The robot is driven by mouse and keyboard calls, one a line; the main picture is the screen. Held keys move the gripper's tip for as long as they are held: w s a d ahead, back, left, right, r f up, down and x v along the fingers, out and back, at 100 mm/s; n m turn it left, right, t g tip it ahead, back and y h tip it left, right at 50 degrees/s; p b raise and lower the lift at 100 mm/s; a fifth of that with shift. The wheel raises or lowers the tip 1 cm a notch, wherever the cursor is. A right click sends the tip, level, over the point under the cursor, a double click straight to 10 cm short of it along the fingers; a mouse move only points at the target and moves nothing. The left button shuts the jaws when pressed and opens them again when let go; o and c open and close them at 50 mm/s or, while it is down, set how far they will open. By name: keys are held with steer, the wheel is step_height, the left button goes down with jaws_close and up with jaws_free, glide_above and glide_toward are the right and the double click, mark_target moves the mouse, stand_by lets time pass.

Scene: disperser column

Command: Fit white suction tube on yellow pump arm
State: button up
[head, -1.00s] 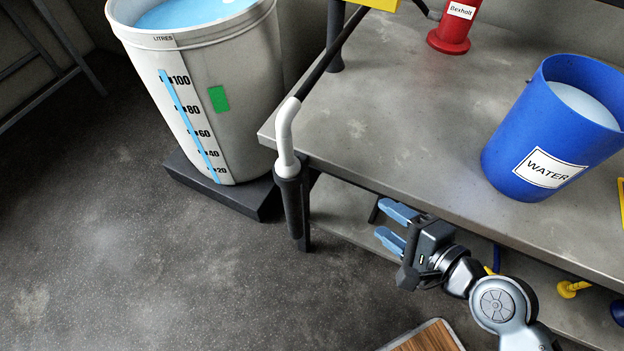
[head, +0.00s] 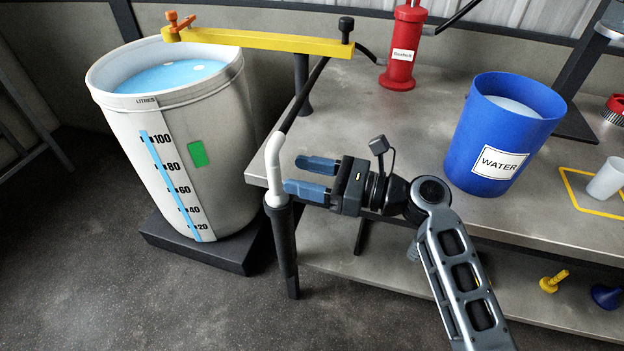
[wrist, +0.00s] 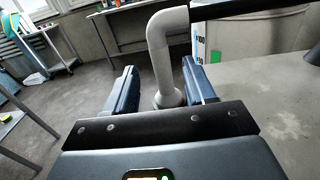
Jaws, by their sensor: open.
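The white suction tube (head: 272,165) stands upright at the bench's left front corner, its lower end in a black sleeve (head: 286,245). Its bent top meets a dark bar or hose. The yellow pump arm (head: 255,40) lies level above the bench's back and reaches over the barrel; its post is on the bench. My gripper (head: 294,175) is open and empty, fingers pointing left just right of the tube. In the wrist view, the tube (wrist: 164,60) rises in line with the gap between the fingers; it appears just beyond the tips.
A white barrel (head: 170,150) with blue liquid stands left on a dark platform (head: 200,248). A blue WATER bucket (head: 500,140), a red cylinder (head: 402,50) and a white cup (head: 607,180) stand on the bench (head: 385,110). The floor in front is clear.

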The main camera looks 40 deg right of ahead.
mark_target(274, 168)
steer(key=shift+x, duration=3.1)
steer(key=shift+c, duration=0.3)
jaws_close()
